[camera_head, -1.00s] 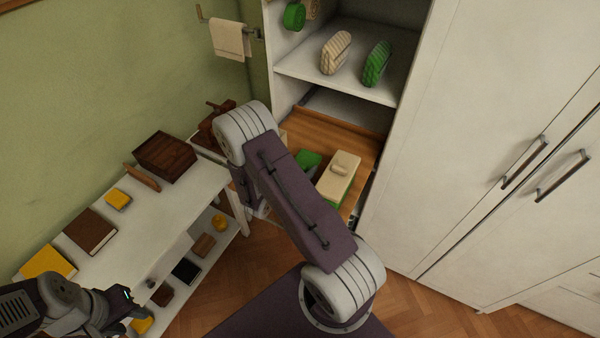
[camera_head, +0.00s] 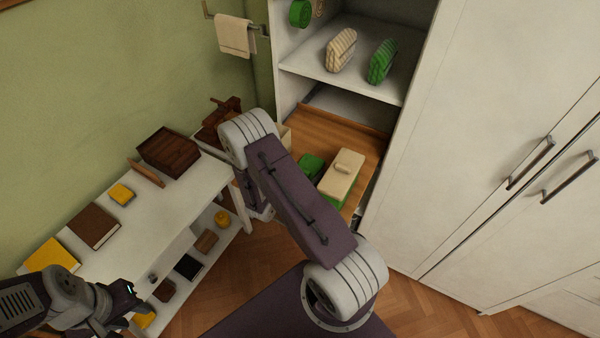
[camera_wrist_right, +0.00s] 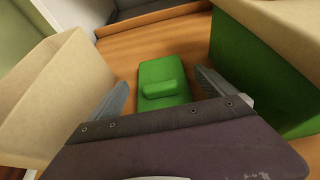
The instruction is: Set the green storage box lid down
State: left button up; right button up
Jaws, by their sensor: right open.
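The green storage box lid (camera_head: 311,167), with a raised handle bar, lies flat on the wooden drawer board. It also shows in the right wrist view (camera_wrist_right: 163,84), in the middle. My right gripper (camera_wrist_right: 160,80) is open, with one finger on each side of the lid and a visible gap to it. In the head view my own right arm hides that gripper. My left gripper (camera_head: 128,302) is low at the left, by the white shelf unit; its jaws are too small to read.
A green box with a cream lid (camera_head: 343,177) stands right of the green lid. A cream open box (camera_wrist_right: 45,100) stands left of it. The wooden board (camera_head: 340,130) is bare behind. A white shelf unit (camera_head: 150,215) holds books and boxes. Tall white cabinet doors (camera_head: 490,130) stand at the right.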

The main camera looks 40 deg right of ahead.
jog(key=v, duration=1.2)
jog(key=shift+r+b, duration=0.1)
jog(key=shift+b, duration=0.2)
